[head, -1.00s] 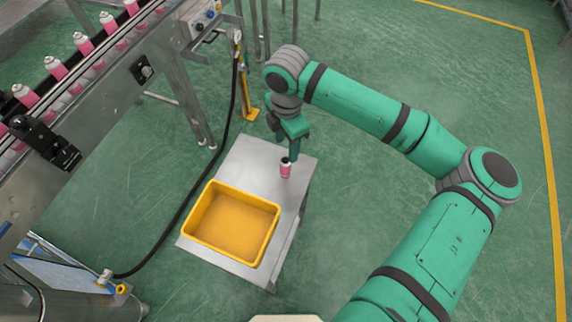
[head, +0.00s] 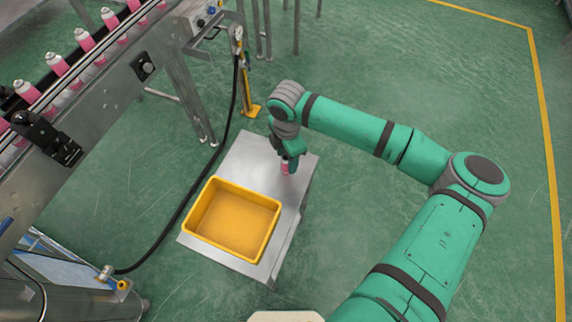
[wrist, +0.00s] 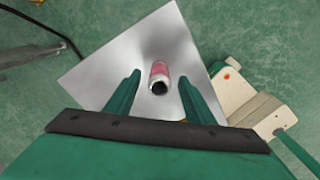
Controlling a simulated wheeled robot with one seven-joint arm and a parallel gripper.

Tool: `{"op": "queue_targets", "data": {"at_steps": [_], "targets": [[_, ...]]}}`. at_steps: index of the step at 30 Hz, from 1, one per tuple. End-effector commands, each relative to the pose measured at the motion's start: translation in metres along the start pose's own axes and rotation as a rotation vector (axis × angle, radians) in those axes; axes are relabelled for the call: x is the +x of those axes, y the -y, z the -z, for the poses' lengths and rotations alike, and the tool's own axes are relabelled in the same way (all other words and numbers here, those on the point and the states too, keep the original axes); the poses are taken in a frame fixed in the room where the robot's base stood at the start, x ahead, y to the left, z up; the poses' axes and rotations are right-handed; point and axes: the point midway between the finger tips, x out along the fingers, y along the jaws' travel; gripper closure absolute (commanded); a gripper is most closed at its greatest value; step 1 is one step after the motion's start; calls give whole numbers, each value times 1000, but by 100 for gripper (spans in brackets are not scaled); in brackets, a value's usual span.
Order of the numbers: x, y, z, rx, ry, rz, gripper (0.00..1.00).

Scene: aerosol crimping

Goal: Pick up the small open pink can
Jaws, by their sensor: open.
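The small open pink can (head: 285,168) stands upright on the metal table, partly hidden by my gripper in the head view. In the wrist view the can (wrist: 160,72) shows its dark open top and pink side. My gripper (head: 287,160) is at the can from above in the head view. In the wrist view my gripper's two fingers (wrist: 160,82) are apart, one on each side of the can, with a visible gap to it on both sides. The gripper is open and holds nothing.
An empty yellow bin (head: 234,221) stands on the metal table (head: 250,150), near the can. A conveyor (head: 100,85) with several pink cans (head: 58,66) runs at the upper left. A black cable (head: 222,150) passes left of the table. Open green floor lies to the right.

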Motion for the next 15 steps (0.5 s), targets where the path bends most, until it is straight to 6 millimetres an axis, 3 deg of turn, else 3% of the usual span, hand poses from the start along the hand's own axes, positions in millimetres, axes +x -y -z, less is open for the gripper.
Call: {"op": "queue_targets", "data": {"at_steps": [5,11,15], "targets": [[0,0,0,0,0,0,51],[0,0,0,0,0,0,99],[0,-1,1,-3,0,0,100]]}}
